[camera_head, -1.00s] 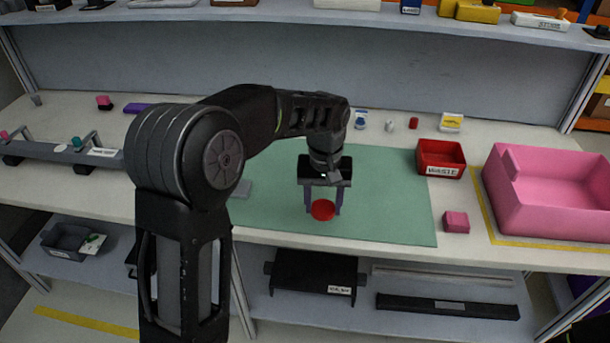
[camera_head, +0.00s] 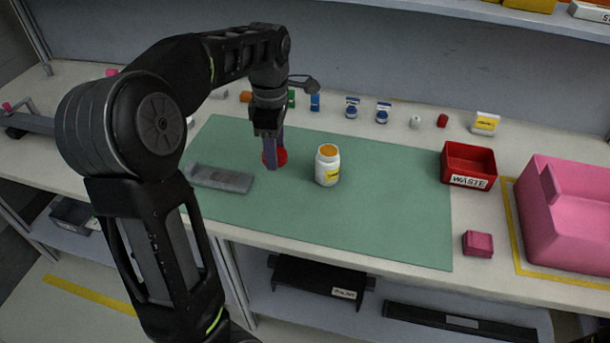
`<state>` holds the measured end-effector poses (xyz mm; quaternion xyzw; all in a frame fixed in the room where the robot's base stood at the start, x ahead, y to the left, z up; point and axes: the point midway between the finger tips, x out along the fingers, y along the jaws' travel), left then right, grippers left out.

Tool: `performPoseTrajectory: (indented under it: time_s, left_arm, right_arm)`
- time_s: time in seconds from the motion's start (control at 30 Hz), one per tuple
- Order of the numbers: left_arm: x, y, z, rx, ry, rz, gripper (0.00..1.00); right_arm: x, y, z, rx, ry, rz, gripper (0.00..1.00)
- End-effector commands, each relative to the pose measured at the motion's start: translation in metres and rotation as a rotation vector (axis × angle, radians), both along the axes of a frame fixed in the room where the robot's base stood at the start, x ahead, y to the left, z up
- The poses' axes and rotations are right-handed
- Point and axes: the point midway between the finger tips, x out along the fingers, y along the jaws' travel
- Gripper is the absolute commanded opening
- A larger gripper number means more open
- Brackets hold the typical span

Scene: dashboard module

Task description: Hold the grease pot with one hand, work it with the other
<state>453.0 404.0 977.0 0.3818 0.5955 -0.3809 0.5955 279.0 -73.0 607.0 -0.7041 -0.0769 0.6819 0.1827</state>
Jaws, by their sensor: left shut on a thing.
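The grease pot (camera_head: 327,168) is a small white jar with a yellow label. It stands upright on the green mat (camera_head: 385,215), its top open and showing orange inside. My left gripper (camera_head: 273,160) points down to the left of the pot, apart from it. Its purple fingers are shut on a round red lid (camera_head: 281,156), partly hidden by the fingers. I cannot tell whether the lid touches the mat. My right gripper is not in view.
A grey tray (camera_head: 220,178) lies on the mat's left. A red WASTE bin (camera_head: 468,181), a pink block (camera_head: 477,244) and a large pink bin (camera_head: 575,245) stand at right. Small bottles (camera_head: 383,112) line the back. The mat right of the pot is clear.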

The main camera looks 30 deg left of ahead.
Motion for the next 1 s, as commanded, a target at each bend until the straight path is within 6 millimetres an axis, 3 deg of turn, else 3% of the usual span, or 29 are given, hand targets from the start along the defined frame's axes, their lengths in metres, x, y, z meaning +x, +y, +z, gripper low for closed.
performPoseTrajectory:
  time_s: [0.4, 0.77, 1.0]
  left_arm:
    - [-0.001, 0.000, -0.059, 0.000, 0.003, -0.001, 0.02]
    - [0.000, 0.000, -0.064, -0.001, 0.002, -0.002, 0.02]
    - [-0.001, 0.000, -0.094, -0.002, 0.004, -0.002, 0.02]
  right_arm:
    - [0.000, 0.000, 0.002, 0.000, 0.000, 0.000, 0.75]
    - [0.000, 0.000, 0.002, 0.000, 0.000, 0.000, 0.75]
    - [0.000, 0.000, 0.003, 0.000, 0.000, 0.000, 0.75]
